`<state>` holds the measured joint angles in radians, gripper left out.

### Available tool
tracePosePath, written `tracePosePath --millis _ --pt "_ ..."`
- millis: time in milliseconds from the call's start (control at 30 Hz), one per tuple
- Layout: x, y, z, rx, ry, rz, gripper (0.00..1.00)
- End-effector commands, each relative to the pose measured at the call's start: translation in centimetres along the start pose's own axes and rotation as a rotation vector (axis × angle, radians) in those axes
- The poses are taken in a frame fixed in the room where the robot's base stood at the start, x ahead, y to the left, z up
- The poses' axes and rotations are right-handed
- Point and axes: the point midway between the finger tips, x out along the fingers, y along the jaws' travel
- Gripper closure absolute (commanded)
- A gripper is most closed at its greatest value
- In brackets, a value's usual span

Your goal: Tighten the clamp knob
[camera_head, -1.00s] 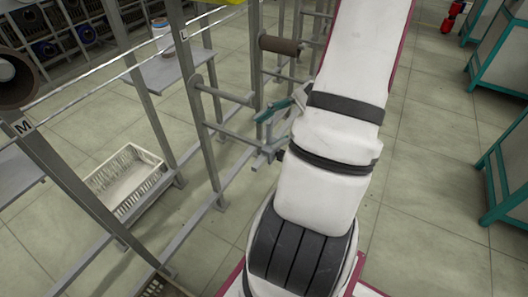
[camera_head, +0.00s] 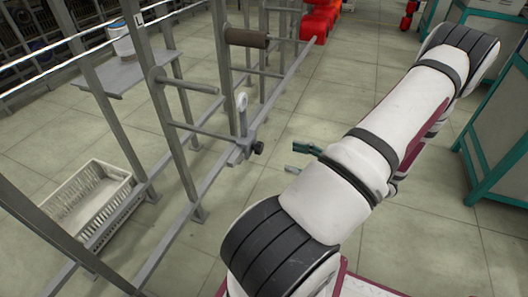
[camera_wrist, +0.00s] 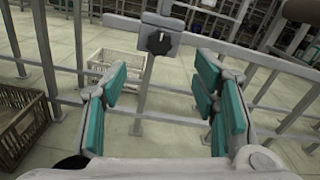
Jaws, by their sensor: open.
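The clamp knob (camera_head: 258,147) is a small black knob on a grey clamp (camera_head: 238,150) fixed to the metal rail of the rack. In the wrist view the knob (camera_wrist: 158,41) faces me, dark with a pale bar mark, at the upper middle. My gripper (camera_head: 300,160) is to the right of the knob in the head view, apart from it. In the wrist view my gripper (camera_wrist: 165,92) shows its teal finger pads spread wide and empty, with the knob beyond and between them. A pale hook (camera_head: 242,101) rises above the clamp.
A brown roller (camera_head: 247,38) sits on the rack behind the clamp. A white basket (camera_head: 92,205) stands on the floor at left; a brown crate (camera_wrist: 28,125) shows at left in the wrist view. Teal-framed cabinets stand at right.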

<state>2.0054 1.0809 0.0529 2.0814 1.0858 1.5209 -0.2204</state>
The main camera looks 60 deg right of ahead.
Motion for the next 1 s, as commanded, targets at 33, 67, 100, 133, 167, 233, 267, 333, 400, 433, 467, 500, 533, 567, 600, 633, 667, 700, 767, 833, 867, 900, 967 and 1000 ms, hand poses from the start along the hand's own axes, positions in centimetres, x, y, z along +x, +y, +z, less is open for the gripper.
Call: tracePosePath --millis 33,67,100,133,167,233,267,333,400,433,467,500,533,567,600,633,667,700,767,833,867,900,967,1000 --pt "1.1 0.1 -0.1 0.000 -0.003 0.004 0.46" --pt "1.7 0.1 -0.1 0.000 -0.002 0.004 0.46" --pt "2.5 0.1 -0.1 0.000 -0.003 0.004 0.46" --pt "3.1 0.1 -0.1 0.000 -0.003 0.004 0.46" --pt "3.7 0.1 -0.1 0.000 -0.002 0.004 0.46" --pt "5.1 0.2 -0.1 0.000 -0.003 0.006 0.46" --pt "5.6 0.1 -0.1 0.000 -0.001 0.004 0.46" --pt "6.8 0.1 -0.1 0.000 -0.002 0.004 0.46" --pt "7.9 0.2 -0.1 0.001 -0.001 0.005 0.46" --pt "8.2 0.1 -0.1 0.000 -0.001 0.004 0.46" --pt "8.6 0.1 -0.1 0.000 -0.001 0.003 0.46" --pt "9.0 0.1 -0.1 -0.001 -0.001 0.003 0.46" --pt "9.2 0.1 -0.1 -0.001 0.000 0.004 0.46" --pt "9.4 0.1 -0.1 -0.001 0.000 0.003 0.46" --pt "9.7 0.1 -0.1 -0.001 0.000 0.003 0.46" --pt "9.8 0.1 0.0 0.000 0.000 0.003 0.46" --pt "9.9 0.1 0.0 0.000 0.000 0.003 0.46" --pt "10.1 0.1 0.0 0.000 0.000 0.003 0.46" --pt "10.1 0.1 0.0 0.000 0.000 0.003 0.46" --pt "10.1 0.1 0.0 0.000 0.000 0.003 0.46" --pt "10.1 0.1 0.0 0.000 0.000 0.003 0.46" --pt "10.1 0.1 0.0 0.000 0.000 0.003 0.46" --pt "10.1 0.1 0.0 0.000 0.000 0.003 0.46" --pt "10.1 0.1 0.0 0.000 0.000 0.003 0.55"
